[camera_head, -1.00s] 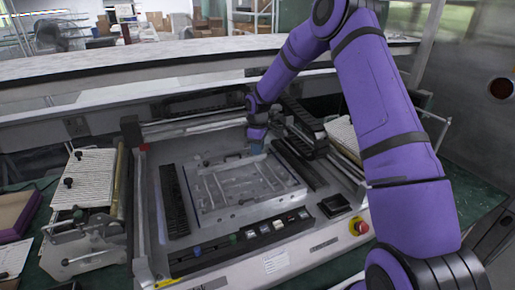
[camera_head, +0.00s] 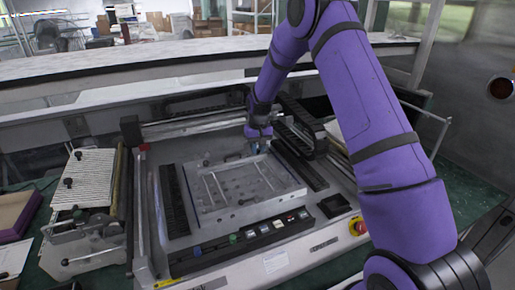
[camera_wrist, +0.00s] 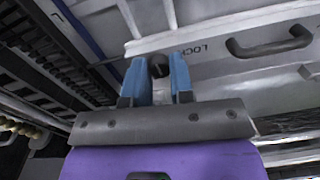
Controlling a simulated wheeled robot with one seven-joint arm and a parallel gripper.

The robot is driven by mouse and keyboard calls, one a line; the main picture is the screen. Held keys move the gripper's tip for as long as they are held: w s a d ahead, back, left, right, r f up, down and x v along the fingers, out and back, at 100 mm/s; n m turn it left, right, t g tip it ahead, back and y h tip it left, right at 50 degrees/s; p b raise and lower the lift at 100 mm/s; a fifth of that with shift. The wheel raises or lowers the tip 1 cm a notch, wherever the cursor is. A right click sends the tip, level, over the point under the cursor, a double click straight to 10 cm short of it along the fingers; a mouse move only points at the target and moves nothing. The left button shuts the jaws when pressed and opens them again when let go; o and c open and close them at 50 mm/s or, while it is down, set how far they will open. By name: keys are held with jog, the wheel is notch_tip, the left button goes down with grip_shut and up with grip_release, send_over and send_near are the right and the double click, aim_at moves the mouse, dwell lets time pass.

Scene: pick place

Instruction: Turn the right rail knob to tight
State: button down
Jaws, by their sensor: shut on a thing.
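In the wrist view, my gripper (camera_wrist: 158,68) has its two blue fingers close around a small dark knob (camera_wrist: 159,66) on the grey metal plate. The word "LOCK" is printed on the plate to the right of the knob. In the head view, my gripper (camera_head: 257,146) is at the far right corner of the metal plate (camera_head: 235,203) in the machine. The knob is hidden there by the gripper, and its turn angle cannot be told.
A dark plate handle (camera_wrist: 270,45) lies right of the fingers in the wrist view. A black rail (camera_head: 300,165) runs along the machine's right side. A red button (camera_head: 360,227) is at the front right. A slatted stand (camera_head: 88,180) is at the left.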

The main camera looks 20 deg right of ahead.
aim_at(258, 150)
jog(key=m, duration=0.6)
jog(key=shift+m, duration=0.4)
dwell(0.3)
jog(key=c, duration=1)
grip_release()
jog(key=shift+r, duration=0.1)
notch_tip(258, 150, up, 11)
jog(key=shift+s+d+f, duration=0.1)
jog(key=shift+f, duration=0.1)
